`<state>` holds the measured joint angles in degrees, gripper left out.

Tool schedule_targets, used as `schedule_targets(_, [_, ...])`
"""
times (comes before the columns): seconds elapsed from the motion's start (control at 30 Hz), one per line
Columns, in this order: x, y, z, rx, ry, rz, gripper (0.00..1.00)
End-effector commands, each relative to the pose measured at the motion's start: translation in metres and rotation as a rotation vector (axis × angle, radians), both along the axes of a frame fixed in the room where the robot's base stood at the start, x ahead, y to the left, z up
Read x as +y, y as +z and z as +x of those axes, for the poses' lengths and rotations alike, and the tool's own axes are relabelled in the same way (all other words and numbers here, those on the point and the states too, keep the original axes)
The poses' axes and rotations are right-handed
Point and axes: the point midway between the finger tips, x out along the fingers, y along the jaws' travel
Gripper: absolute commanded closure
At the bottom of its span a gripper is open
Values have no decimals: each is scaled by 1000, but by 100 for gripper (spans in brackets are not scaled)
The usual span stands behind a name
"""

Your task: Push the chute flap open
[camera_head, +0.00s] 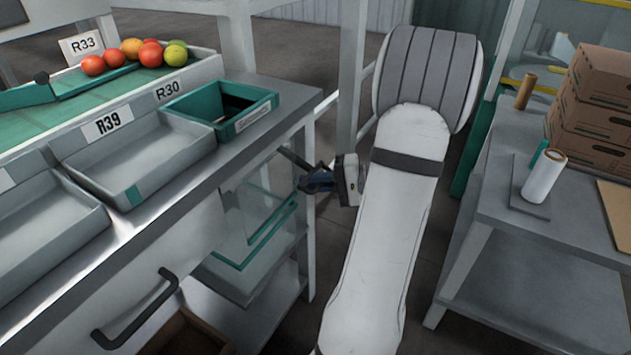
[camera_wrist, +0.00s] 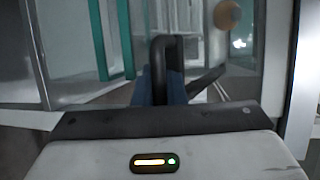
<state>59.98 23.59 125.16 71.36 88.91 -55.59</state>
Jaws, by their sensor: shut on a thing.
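The chute flap appears to be the clear panel (camera_head: 262,212) with teal edges in the side of the grey bench, below the worktop. My gripper (camera_head: 304,181) is beside the panel's right edge in the head view. In the wrist view its blue fingers (camera_wrist: 162,88) are shut on a dark upright handle (camera_wrist: 158,55), with a clear pane and teal strips behind it. The handle's fixing is hidden, and I cannot tell how far the flap stands open.
A drawer handle (camera_head: 137,312) sticks out below. At right, a grey table (camera_head: 545,232) carries cartons (camera_head: 598,108) and a white roll (camera_head: 543,177).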

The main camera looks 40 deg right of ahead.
Motion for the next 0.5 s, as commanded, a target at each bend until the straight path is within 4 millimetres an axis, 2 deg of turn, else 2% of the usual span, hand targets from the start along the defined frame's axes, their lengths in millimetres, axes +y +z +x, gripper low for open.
schedule_targets(0.03, [0, 2, 1, -2, -1, 2, 100])
schedule_targets(0.07, [0, 2, 1, -2, -2, 2, 88])
schedule_targets(0.3, [-1, 2, 1, -4, -3, 0, 68])
schedule_targets(0.5, [-2, 2, 1, -5, -5, -1, 68])
